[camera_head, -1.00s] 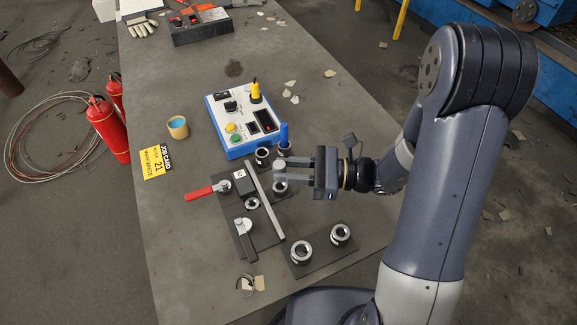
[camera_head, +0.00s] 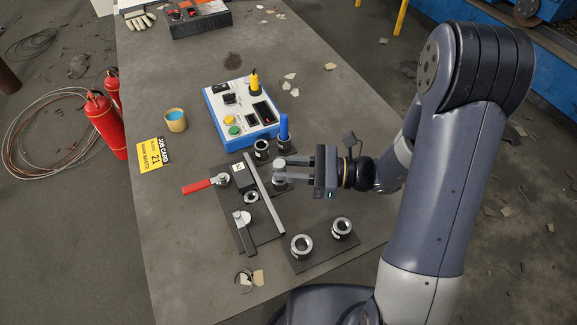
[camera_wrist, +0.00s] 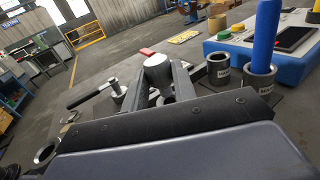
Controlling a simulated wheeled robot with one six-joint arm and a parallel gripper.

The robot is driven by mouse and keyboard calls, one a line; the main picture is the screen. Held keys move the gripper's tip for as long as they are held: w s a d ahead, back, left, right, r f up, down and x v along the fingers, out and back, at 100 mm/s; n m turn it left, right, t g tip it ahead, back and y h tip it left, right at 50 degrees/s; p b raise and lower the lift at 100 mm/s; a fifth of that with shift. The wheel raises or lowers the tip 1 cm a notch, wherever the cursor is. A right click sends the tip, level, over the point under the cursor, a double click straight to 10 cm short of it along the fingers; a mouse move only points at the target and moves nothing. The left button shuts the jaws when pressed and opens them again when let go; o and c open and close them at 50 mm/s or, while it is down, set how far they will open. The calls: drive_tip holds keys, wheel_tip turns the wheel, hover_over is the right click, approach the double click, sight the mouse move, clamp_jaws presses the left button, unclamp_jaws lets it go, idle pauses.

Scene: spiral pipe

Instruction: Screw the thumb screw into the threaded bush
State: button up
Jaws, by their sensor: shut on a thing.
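My gripper (camera_head: 281,170) is shut on the thumb screw (camera_head: 279,164), a pale grey metal cylinder. The screw stands upright between the two fingertips. It shows in the wrist view (camera_wrist: 157,70) with its round flat top up and a finger on each side. The screw is above a spot on the dark plate just right of the long grey bar. A bush seen below the fingers a second ago is now mostly covered by them. I cannot tell whether the screw's lower end is in its thread.
A blue peg (camera_head: 284,127) stands in a ring close behind the fingers, with another dark ring (camera_head: 262,149) beside it. A control box (camera_head: 240,110) is behind. A grey bar (camera_head: 264,194) and red lever (camera_head: 198,187) lie left. Two rings (camera_head: 302,247) (camera_head: 342,228) stand in front.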

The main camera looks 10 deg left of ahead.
drive_tip(key=shift+f+b, duration=1)
drive_tip(key=shift+f, duration=0.35)
drive_tip(key=o, duration=1.1)
drive_tip(key=d+b, duration=0.1)
drive_tip(key=d, duration=1)
drive_tip(key=shift+w, duration=0.15)
drive_tip(key=shift+a, duration=0.1)
drive_tip(key=shift+r, duration=0.1)
drive_tip(key=shift+c, duration=0.6)
